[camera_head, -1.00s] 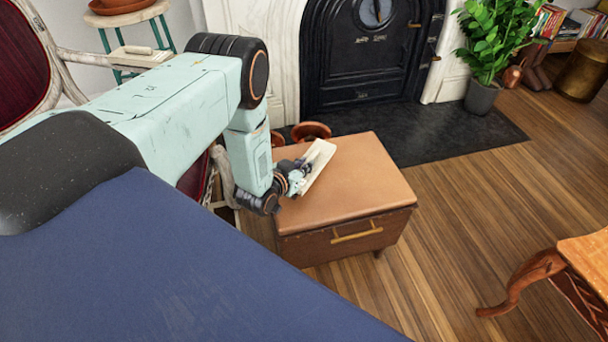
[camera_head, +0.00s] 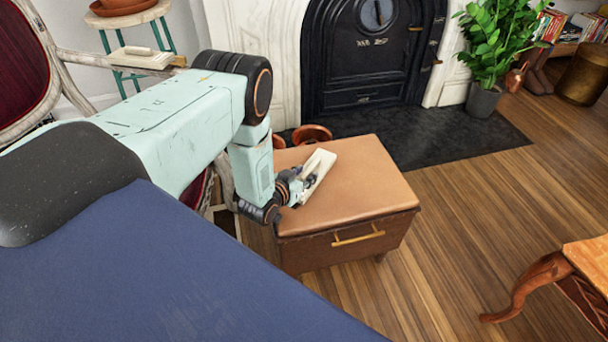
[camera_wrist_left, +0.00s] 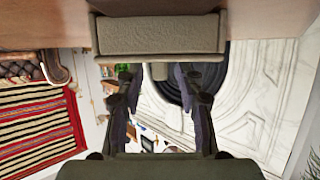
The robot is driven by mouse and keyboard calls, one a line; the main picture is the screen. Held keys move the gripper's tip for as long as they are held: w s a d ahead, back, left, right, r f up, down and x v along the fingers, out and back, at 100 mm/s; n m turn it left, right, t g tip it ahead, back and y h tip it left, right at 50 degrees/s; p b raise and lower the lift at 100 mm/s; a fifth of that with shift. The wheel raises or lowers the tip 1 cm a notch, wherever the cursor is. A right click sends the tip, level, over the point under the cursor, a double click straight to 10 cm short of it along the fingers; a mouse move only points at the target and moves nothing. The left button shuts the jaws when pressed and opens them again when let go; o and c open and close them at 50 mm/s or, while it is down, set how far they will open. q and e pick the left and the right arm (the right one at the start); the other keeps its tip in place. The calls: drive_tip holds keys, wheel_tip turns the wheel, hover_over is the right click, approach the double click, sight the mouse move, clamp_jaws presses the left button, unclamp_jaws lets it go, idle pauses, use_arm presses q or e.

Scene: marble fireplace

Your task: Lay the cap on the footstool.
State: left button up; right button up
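A pale cream slab with a raised bar (camera_head: 318,172) is the only thing at my left gripper; I take it to be the cap, though it looks like a flat board with a handle. It is low over or on the brown leather footstool (camera_head: 365,190), near its left side; contact is unclear. My left gripper (camera_head: 300,185) reaches in from the left, its fingers at the slab's near side. In the left wrist view, the slab (camera_wrist_left: 160,35) is just beyond the fingertips (camera_wrist_left: 160,75), which stand apart; the grip is unclear. My right gripper is not in view.
A similar cream board (camera_head: 142,60) lies by the round stool at the back left. Terracotta pots (camera_head: 311,134) stand behind the footstool. A black fireplace (camera_head: 370,60), a potted plant (camera_head: 483,100) and a wooden table (camera_head: 588,262) surround it. The footstool's right half is bare.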

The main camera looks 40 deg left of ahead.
use_arm(q)
drive_tip(key=shift+s+r+p, duration=0.1)
drive_tip(key=shift+r+p, duration=0.15)
drive_tip(key=shift+p, duration=0.05)
drive_tip(key=p+v, duration=0.5)
drive_tip(key=v, duration=0.6)
drive_tip(key=shift+s+r, duration=0.15)
drive_tip(key=shift+s, duration=0.1)
drive_tip(key=s+d+f+g+h, duration=0.1)
drive_tip(key=s+d+f+g, duration=0.1)
drive_tip(key=s+d+g, duration=0.4)
drive_tip(key=s+d+r+g, duration=0.2)
drive_tip(key=s+d+g, duration=0.1)
drive_tip(key=s, duration=0.7)
drive_tip(key=s+d+r+g, duration=0.2)
drive_tip(key=s+d+g, duration=0.2)
drive_tip(key=s, duration=0.7)
drive_tip(key=shift+s+d+g, duration=0.2)
drive_tip(key=shift+d+g, duration=0.05)
drive_tip(key=shift+g, duration=0.05)
drive_tip(key=shift+s+a+f, duration=0.1)
drive_tip(key=shift+s, duration=0.05)
